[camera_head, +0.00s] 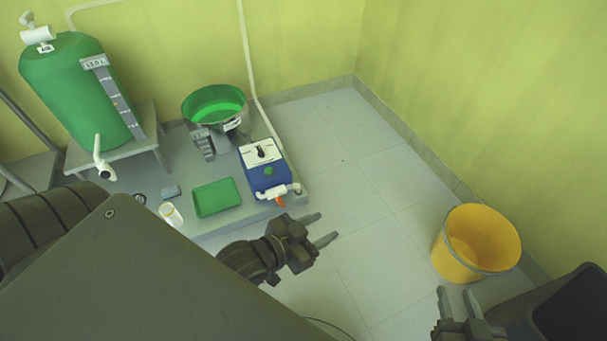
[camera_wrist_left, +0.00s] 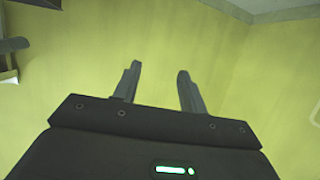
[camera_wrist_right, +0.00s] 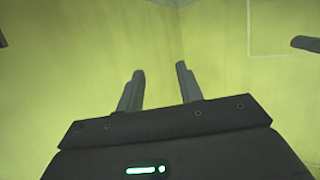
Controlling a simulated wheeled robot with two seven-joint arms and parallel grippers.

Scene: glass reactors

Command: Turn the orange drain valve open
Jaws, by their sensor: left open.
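The orange drain valve (camera_head: 280,201) is a small handle below a white pipe fitting (camera_head: 272,191) on the front of a blue box (camera_head: 267,177) with a white top, at the platform's edge. My left gripper (camera_head: 329,228) is open and empty, to the right of and nearer than the valve, apart from it. Its two fingers also show in the left wrist view (camera_wrist_left: 158,88) with only wall behind. My right gripper (camera_head: 458,290) is open and empty at the bottom right, and shows in the right wrist view (camera_wrist_right: 160,88). The valve is in neither wrist view.
A yellow bucket (camera_head: 448,257) stands on the floor at the right. On the grey platform are a green tray (camera_head: 215,197), a green-lined vessel (camera_head: 214,102) and a white bottle (camera_head: 171,214). A green tank (camera_head: 72,88) stands at the left. The tiled floor between is clear.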

